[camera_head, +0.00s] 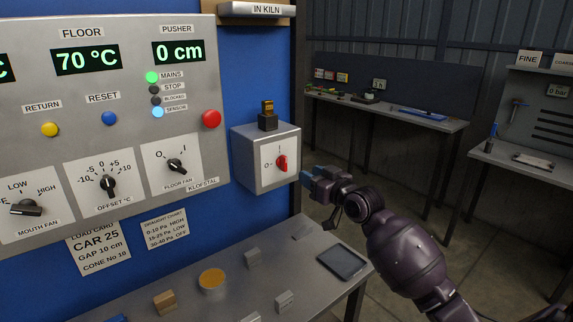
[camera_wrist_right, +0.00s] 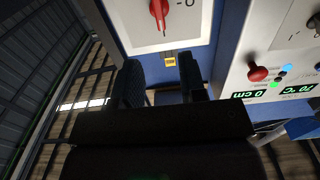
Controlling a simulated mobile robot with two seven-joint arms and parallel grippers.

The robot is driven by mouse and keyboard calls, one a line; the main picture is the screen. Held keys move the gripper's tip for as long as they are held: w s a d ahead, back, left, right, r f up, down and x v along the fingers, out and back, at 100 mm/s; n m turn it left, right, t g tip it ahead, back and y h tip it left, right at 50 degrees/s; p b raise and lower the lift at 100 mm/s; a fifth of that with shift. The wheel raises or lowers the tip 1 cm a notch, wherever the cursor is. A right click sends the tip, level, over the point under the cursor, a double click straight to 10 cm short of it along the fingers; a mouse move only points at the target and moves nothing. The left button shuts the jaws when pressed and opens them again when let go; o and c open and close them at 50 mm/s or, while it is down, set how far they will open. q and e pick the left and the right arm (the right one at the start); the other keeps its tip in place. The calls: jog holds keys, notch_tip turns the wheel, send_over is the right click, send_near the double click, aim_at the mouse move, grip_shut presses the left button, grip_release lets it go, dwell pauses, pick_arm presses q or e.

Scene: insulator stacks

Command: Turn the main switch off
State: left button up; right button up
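The main switch is a red rotary handle (camera_head: 282,163) on the front of a grey box (camera_head: 262,178) to the right of the control panel. Its handle stands about upright, lined up with the "I" mark above it; the "O" mark is at its left. My right gripper (camera_head: 314,178) is just right of the box, apart from the handle. The right wrist view shows the handle (camera_wrist_right: 158,10) upside down at the top edge, beyond the two dark fingers (camera_wrist_right: 163,88), which are spread with nothing between them. My left gripper is not in view.
The control panel (camera_head: 110,135) shows a lit green MAINS lamp (camera_head: 152,77) and a red button (camera_head: 211,119). A small yellow and black item (camera_head: 267,108) stands on the box. A bench (camera_head: 230,280) below bears blocks and a tablet (camera_head: 343,263).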

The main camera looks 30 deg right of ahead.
aim_at(286, 161)
jog(key=w, duration=0.7)
jog(key=w+a, duration=0.1)
jog(key=w, duration=0.2)
jog(key=shift+w+r, duration=0.1)
jog(key=shift+w, duration=0.3)
jog(key=shift+s+d, duration=0.1)
grip_shut()
